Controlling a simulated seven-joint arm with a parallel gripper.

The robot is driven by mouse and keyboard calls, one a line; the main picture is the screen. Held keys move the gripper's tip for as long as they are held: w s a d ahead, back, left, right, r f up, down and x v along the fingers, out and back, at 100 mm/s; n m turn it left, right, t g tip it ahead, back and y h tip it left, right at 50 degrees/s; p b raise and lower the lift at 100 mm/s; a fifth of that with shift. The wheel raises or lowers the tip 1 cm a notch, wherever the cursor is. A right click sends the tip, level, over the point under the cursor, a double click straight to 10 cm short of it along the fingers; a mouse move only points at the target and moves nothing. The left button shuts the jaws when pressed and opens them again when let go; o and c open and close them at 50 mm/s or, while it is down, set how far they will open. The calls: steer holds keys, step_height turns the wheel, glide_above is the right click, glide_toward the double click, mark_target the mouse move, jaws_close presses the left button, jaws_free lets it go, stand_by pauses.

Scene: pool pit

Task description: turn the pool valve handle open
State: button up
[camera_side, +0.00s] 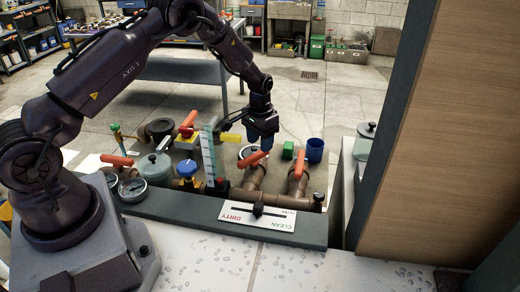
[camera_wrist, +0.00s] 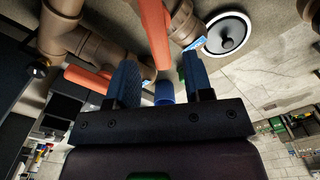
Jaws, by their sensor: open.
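Several orange-red valve handles stand on brown pipes in the pit. In the side view, my gripper (camera_side: 262,142) points down at one orange handle (camera_side: 252,160), close above it. In the wrist view, an orange handle (camera_wrist: 154,30) reaches down from the top edge to between the blue fingers of my gripper (camera_wrist: 158,62). The fingers are open, with gaps beside the handle; I cannot tell whether either touches it. A second orange handle (camera_side: 298,165) stands just to the right on its own brown pipe. Another orange handle (camera_wrist: 88,78) lies left of the fingers in the wrist view.
A sign plate reading CLEAN and DIRTY (camera_side: 257,214) lies on the dark front ledge (camera_side: 170,208). A blue cup (camera_side: 315,150) and a green block (camera_side: 288,150) stand behind the pipes. A clear vertical tube (camera_side: 208,155) stands left of my gripper. A wooden panel (camera_side: 440,110) rises at right.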

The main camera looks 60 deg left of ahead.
steer(key=shift+f, duration=1.8)
jaws_close()
steer(key=shift+n, duration=0.3)
steer(key=n, duration=0.3)
steer(key=shift+s+a, duration=0.1)
steer(key=shift+a, duration=0.25)
steer(key=shift+s+a+n, duration=0.1)
steer(key=shift+a+n, duration=0.05)
steer(key=shift+n, duration=0.8)
steer(key=shift+s+a+n, duration=0.1)
steer(key=shift+a+n, duration=0.05)
steer(key=shift+n, duration=0.8)
